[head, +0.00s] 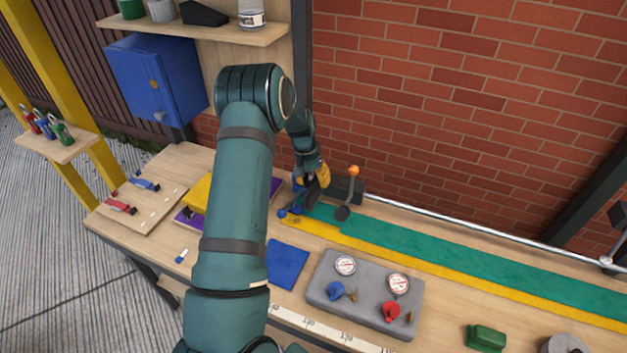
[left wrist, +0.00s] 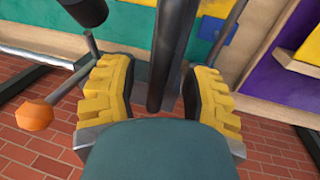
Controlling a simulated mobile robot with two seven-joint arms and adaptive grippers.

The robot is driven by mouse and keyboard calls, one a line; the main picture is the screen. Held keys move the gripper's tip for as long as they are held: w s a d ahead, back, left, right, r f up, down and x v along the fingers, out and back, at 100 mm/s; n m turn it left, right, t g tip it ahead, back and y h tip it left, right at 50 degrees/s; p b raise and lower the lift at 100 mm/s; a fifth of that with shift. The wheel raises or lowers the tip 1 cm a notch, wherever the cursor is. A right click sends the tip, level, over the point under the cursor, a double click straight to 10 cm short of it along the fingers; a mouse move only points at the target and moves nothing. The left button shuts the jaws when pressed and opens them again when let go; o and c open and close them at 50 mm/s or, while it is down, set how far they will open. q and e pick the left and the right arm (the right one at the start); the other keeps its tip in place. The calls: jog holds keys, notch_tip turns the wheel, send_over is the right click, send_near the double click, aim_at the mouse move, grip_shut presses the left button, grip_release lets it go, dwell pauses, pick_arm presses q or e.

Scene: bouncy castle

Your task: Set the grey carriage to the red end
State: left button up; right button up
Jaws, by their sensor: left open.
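A dark grey block (head: 349,188), likely the grey carriage, is at the left end of the silver rail (head: 450,219) along the brick wall. A stem with an orange ball (head: 353,170) stands beside it; the ball also shows in the left wrist view (left wrist: 36,114). My left gripper (head: 313,186) is at this end, partly hiding it. In the left wrist view its yellow-padded fingers (left wrist: 163,90) are open on both sides of a dark upright bar (left wrist: 170,45), with a gap showing. Whether the bar belongs to the carriage I cannot tell. No red end is clearly visible.
A green strip (head: 440,248) with a yellow edge runs along the bench. A grey panel (head: 365,309) with gauges and blue and red knobs, a blue mat (head: 286,263) and a green block (head: 486,337) lie nearer. A blue cabinet (head: 155,78) hangs left.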

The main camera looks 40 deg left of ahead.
pick_arm(q)
jog(key=shift+c, duration=0.4)
grip_shut()
jog(key=shift+d, duration=0.1)
